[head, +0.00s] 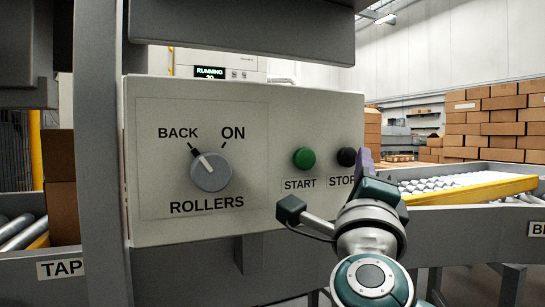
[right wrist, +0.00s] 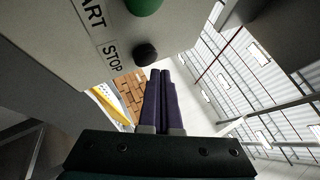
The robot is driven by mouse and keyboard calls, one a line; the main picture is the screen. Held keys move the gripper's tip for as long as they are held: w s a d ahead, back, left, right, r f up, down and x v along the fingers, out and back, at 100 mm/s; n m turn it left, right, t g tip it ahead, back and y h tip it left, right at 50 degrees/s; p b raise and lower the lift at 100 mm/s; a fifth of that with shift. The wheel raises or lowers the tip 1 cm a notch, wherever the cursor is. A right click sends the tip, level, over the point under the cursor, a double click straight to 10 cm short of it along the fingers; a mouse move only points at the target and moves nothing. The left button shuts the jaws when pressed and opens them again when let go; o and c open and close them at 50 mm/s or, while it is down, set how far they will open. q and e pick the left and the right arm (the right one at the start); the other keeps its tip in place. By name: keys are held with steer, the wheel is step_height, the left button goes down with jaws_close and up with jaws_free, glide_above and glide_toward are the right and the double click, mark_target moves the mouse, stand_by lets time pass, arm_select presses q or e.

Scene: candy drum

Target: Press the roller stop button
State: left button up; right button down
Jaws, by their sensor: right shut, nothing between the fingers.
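The roller control box (head: 245,215) has a grey knob (head: 211,172), a green START button (head: 304,158) and a black STOP button (head: 346,157). The knob's pointer is turned toward BACK. My right gripper (head: 365,160) is just right of the STOP button and partly covers the STOP label. In the right wrist view the black STOP button (right wrist: 145,54) is just beyond and left of the shut purple fingertips (right wrist: 160,72). A small gap shows there between fingers and button; I cannot tell the depth. My left gripper is out of view.
A grey post (head: 103,150) stands left of the box, and a grey beam (head: 240,30) runs above it. A roller conveyor with a yellow rail (head: 470,192) lies to the right. A display behind reads RUNNING (head: 210,72). Stacked cartons (head: 490,120) stand at the back right.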

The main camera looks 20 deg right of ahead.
steer(key=shift+w, duration=0.2)
steer(key=shift+w, duration=0.2)
steer(key=shift+w+b, duration=0.1)
steer(key=shift+b, duration=0.2)
steer(key=shift+w+a, duration=0.1)
steer(key=shift+w, duration=0.25)
stand_by(0.5)
steer(key=shift+s+p, duration=0.45)
steer(key=shift+s, duration=0.4)
